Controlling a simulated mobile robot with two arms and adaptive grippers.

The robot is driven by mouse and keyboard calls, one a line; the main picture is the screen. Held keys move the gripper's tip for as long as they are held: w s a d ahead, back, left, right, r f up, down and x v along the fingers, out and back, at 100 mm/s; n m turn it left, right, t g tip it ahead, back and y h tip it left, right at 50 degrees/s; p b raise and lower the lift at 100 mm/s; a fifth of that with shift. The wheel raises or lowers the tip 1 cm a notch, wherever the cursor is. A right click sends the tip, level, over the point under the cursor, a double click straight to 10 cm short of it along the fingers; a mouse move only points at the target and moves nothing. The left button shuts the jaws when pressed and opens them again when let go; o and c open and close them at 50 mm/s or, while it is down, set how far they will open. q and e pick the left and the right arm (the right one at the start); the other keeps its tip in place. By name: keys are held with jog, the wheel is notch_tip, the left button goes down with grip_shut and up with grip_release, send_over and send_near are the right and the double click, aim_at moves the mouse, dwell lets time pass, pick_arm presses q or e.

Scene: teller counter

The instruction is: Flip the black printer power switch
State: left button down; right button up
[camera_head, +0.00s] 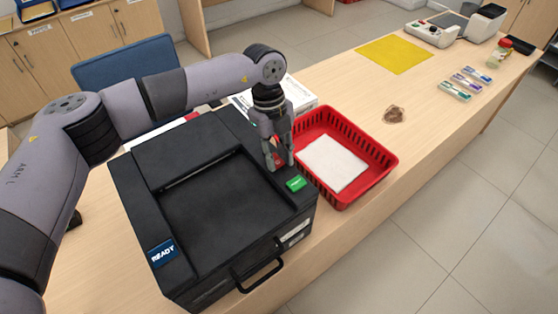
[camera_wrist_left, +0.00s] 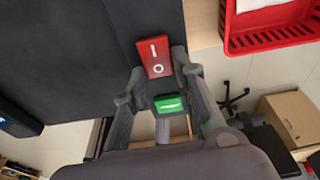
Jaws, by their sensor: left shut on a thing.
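The black printer (camera_head: 140,195) stands on the counter, with a blue label reading READY at its front left corner. Its red power switch (camera_head: 277,153), marked I and O, is on the right side of the top. The switch also shows in the left wrist view (camera_wrist_left: 156,57). My left gripper (camera_head: 279,165) points down over it, its fingers on either side and shut on the red switch. A green label or lamp (camera_head: 296,184) is just in front of the switch, and it shows between the fingers in the wrist view (camera_wrist_left: 168,103). My right gripper is out of view.
A red basket (camera_head: 385,158) with white paper (camera_head: 332,163) stands close to the printer's right side. Farther along the counter are a brown lump (camera_head: 394,114), a yellow sheet (camera_head: 395,55), several small coloured items and a white device (camera_head: 432,34). A blue chair (camera_head: 125,65) stands behind.

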pick_arm(q)
jog(key=shift+w+g+h, duration=0.1)
jog(key=shift+g+h, duration=0.2)
jog(key=c, duration=1.3)
grip_release()
jog(key=v, duration=1.2)
